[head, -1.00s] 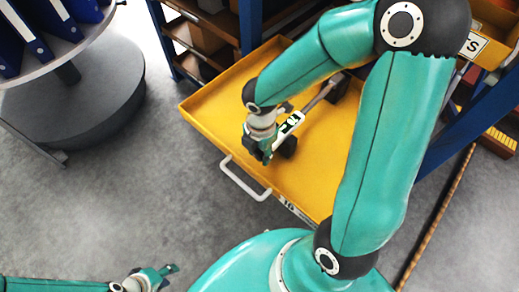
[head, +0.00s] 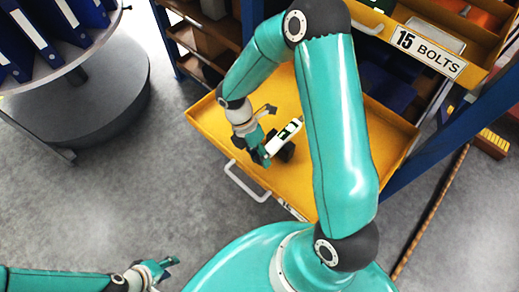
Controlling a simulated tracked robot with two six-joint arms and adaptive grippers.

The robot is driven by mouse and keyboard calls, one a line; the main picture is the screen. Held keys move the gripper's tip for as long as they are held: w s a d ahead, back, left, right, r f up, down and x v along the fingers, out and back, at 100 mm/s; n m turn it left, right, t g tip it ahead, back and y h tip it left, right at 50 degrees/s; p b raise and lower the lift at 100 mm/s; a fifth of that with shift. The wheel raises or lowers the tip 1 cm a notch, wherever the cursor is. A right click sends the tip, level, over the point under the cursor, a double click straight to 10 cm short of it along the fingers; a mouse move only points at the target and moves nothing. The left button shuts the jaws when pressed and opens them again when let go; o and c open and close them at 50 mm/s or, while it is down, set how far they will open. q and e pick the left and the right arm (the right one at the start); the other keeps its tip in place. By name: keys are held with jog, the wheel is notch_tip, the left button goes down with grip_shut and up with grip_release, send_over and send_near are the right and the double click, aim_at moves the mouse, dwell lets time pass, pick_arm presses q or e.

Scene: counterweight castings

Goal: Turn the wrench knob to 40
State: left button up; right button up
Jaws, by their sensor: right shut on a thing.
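The wrench lies in a pulled-out yellow drawer (head: 216,128). Its white body with a green-and-black scale (head: 285,137) shows just right of my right gripper. The rest of the shaft is hidden behind my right arm. A black block (head: 287,153) sits by the body. My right gripper (head: 262,154) is shut on the wrench's near end, where the knob is; the fingers cover the knob. I cannot read the scale setting. My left gripper (head: 168,268) is empty, its fingers apart, over the floor at lower left.
A white handle (head: 245,188) is on the drawer's front. A yellow bin labelled 15 BOLTS (head: 428,52) stands upper right on the blue rack. A round stand with blue binders (head: 85,108) is upper left. The grey floor at left is clear.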

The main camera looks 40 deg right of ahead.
jog(key=shift+w+g+p, duration=0.1)
jog(key=shift+g+p, duration=0.35)
jog(key=shift+g, duration=0.55)
jog(key=o, duration=1.2)
jog(key=shift+c, duration=0.2)
jog(key=v, duration=1.1)
jog(key=shift+w+r, duration=0.25)
jog(key=shift+w, duration=0.15)
